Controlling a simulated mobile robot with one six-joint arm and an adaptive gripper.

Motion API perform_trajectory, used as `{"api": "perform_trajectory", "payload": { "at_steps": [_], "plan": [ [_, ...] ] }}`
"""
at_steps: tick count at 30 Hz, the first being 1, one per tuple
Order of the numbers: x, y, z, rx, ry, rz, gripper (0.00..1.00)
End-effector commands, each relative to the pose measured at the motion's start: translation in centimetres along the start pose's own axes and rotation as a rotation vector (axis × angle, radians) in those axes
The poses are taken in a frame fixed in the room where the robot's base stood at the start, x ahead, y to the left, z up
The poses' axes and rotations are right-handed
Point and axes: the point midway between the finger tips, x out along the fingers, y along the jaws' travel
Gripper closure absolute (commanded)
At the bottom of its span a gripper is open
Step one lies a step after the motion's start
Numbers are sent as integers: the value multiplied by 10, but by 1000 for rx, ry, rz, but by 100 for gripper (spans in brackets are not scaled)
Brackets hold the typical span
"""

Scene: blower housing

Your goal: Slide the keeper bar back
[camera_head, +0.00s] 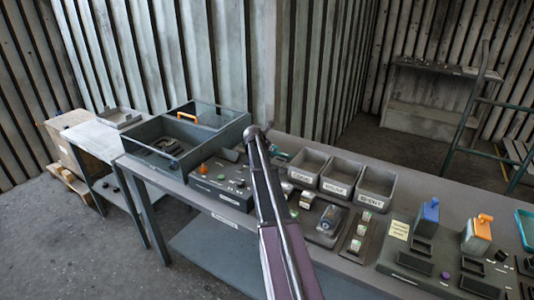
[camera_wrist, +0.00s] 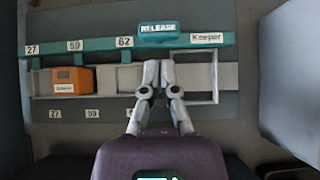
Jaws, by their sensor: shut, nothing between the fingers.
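In the wrist view a teal bar (camera_wrist: 107,45) runs across the panel. It bears the label "Keeper" (camera_wrist: 207,38) at its right end and the numbers 27, 59 and 82 at its left. A teal tab marked "RELEASE" (camera_wrist: 158,29) stands just above its middle. My gripper (camera_wrist: 159,66) is shut and empty, its fingertips just below the bar under that tab. I cannot tell whether they touch the bar. A pale open frame (camera_wrist: 215,86) lies right of the fingers, and an orange block (camera_wrist: 73,81) sits in the pale track to the left.
In the head view the bench (camera_head: 300,146) carries several grey labelled bins (camera_head: 343,175), right of my arm. A glass-topped grey box (camera_head: 207,120) stands on the left. Control blocks with blue (camera_head: 431,211) and orange (camera_head: 484,224) tops stand on the right. My arm hides part of the bench.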

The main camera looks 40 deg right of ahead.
Motion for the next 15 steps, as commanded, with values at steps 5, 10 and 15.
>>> {"api": "perform_trajectory", "payload": {
  "at_steps": [5, 10, 15],
  "plan": [
    [9, 0, 9, 0, 0, 0, 100],
    [10, 0, 11, 0, 0, 0, 100],
    [10, -1, 11, 0, 0, 0, 100]
  ]
}}
